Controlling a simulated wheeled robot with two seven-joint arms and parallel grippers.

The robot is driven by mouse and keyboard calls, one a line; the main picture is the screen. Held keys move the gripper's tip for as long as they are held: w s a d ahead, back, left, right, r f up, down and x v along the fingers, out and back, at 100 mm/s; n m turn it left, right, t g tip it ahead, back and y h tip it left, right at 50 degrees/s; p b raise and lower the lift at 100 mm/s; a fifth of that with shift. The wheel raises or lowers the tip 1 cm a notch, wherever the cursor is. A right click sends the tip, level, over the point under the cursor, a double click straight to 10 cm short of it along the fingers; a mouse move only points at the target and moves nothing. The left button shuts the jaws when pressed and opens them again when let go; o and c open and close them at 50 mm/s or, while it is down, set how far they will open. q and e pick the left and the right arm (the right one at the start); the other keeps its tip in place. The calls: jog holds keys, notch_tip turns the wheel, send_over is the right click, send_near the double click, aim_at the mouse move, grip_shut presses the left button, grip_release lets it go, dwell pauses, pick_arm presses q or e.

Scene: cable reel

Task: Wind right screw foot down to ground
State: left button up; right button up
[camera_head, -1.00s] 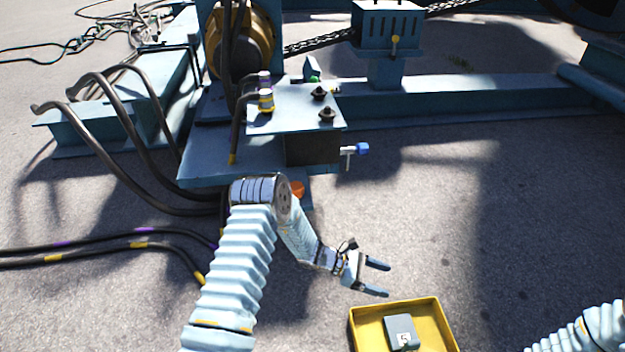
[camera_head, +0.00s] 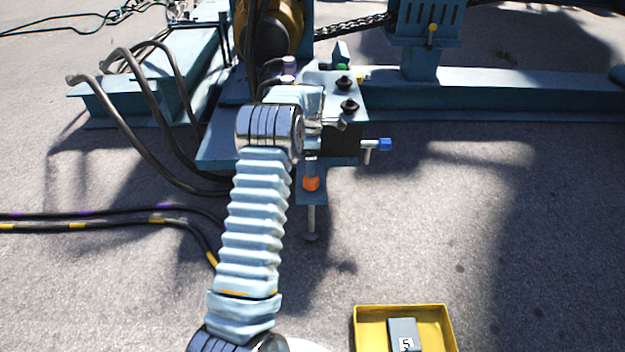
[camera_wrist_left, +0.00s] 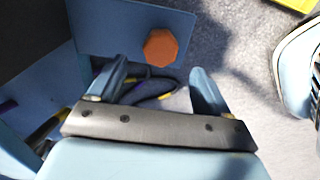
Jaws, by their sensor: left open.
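The right screw foot shows an orange hex head (camera_head: 311,184) on a blue bracket, with a metal stem (camera_head: 311,222) below it ending in a small foot; I cannot tell whether it touches the ground. In the left wrist view the orange hex head (camera_wrist_left: 161,47) sits on the blue plate, just beyond my fingertips. My left gripper (camera_wrist_left: 158,80) is open and empty, its fingers apart on either side of the hex head's line. In the head view my left gripper (camera_head: 314,142) is partly hidden by my wrist, just above the hex head. My right gripper is out of view.
A blue-knobbed pin (camera_head: 382,145) sticks out right of the bracket. Black cables (camera_head: 110,220) lie at the left. A yellow tray (camera_head: 362,330) with a grey block (camera_head: 402,333) stands on the ground at the bottom. The asphalt right of the foot is clear.

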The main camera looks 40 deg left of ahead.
aim_at(311, 182)
pick_arm(q)
notch_tip(311, 182, down, 8)
jog(key=shift+r+b, duration=0.25)
jog(key=shift+b, duration=0.2)
jog(key=c, duration=1)
